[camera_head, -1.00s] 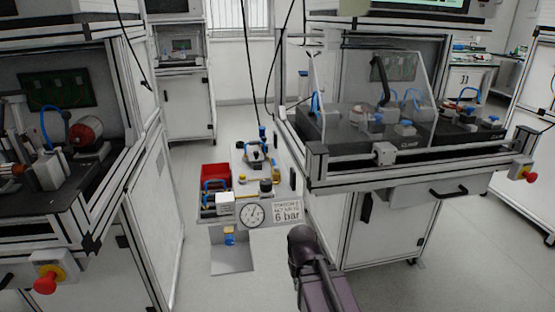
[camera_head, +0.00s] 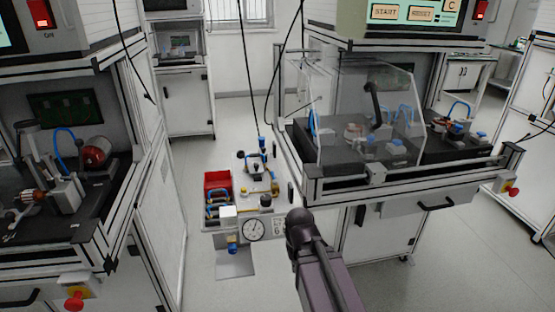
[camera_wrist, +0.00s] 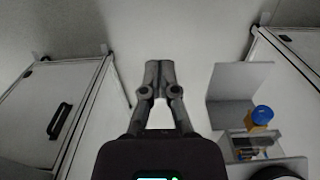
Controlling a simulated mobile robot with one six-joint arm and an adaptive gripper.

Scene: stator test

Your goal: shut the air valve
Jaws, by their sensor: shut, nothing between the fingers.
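What looks like the air valve has a blue knob (camera_head: 232,248) on a small yellowish body, on a grey bracket below the pressure gauge (camera_head: 253,230) in the head view. The wrist view shows the same blue knob (camera_wrist: 262,114) at the right, on an orange-brown body beside a grey plate. My gripper (camera_wrist: 158,70) is shut and empty, with its fingers together in the upper middle of the wrist view. It is left of the knob in that picture and apart from it. My gripper's fingers cannot be made out in the head view.
A cart holds a red bin (camera_head: 217,182) and several fittings above the gauge. A left bench (camera_head: 150,235) and a right bench (camera_head: 380,235) flank it, each with a red stop button. Black cables hang over the aisle. Open floor (camera_head: 190,150) shows behind the cart.

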